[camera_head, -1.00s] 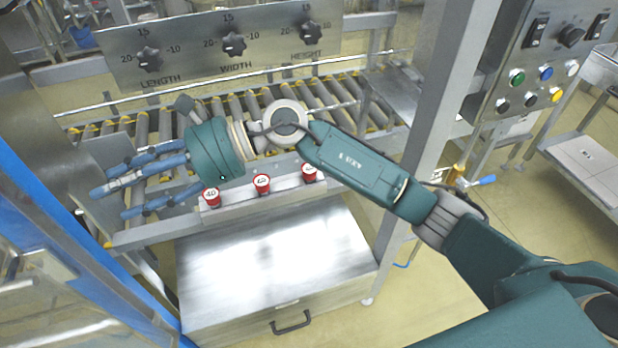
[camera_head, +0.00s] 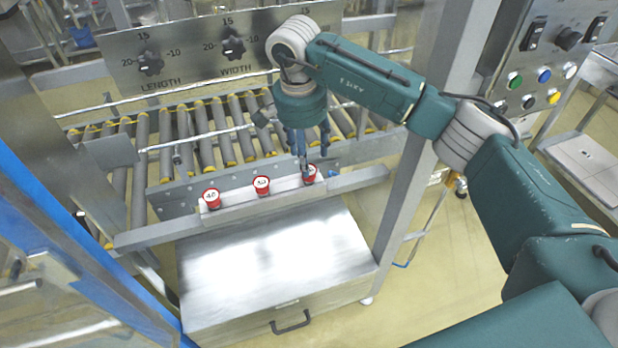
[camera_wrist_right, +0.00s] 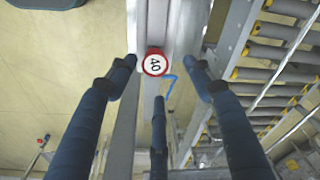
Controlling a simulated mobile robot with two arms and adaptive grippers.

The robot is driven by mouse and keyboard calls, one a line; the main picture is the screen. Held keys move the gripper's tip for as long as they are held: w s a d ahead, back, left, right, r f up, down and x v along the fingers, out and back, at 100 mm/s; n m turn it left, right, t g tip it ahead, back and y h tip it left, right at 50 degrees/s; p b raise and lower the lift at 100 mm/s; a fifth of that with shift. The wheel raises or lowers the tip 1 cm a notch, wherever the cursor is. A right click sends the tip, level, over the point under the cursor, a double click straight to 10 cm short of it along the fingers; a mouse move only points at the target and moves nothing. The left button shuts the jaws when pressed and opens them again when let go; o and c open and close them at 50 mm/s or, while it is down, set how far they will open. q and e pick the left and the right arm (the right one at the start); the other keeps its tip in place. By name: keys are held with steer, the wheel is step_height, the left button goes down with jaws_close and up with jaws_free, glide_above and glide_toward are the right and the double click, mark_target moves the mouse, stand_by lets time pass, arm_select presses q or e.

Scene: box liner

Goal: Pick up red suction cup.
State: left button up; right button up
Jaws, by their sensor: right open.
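Three red suction cups with white numbered tops stand in a row on the white ledge in the head view: a left one (camera_head: 211,198), a middle one (camera_head: 262,186) and a right one (camera_head: 309,173). My right gripper (camera_head: 304,165) points down over the right cup, its blue fingers partly covering it. In the right wrist view a cup marked 40 (camera_wrist_right: 155,65) lies between the spread fingers of the open gripper (camera_wrist_right: 157,85). The fingers look apart from it; the exact height gap cannot be told. My left gripper is out of view.
The roller conveyor (camera_head: 200,135) runs behind the ledge. A panel with knobs (camera_head: 190,48) stands above it, and a metal post (camera_head: 425,140) rises to the right. A steel cabinet (camera_head: 270,255) stands below in front.

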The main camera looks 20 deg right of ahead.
mark_target(313, 169)
steer(key=f, duration=0.1)
steer(key=f+p, duration=0.1)
steer(key=f, duration=0.2)
steer(key=shift+s+f+p, duration=0.15)
steer(key=shift+s+p, duration=0.1)
steer(key=shift+p, duration=0.15)
steer(key=shift+w+d+f, duration=0.1)
steer(key=shift+d+f, duration=0.05)
steer(key=shift+f, duration=0.35)
steer(key=c, duration=1.2)
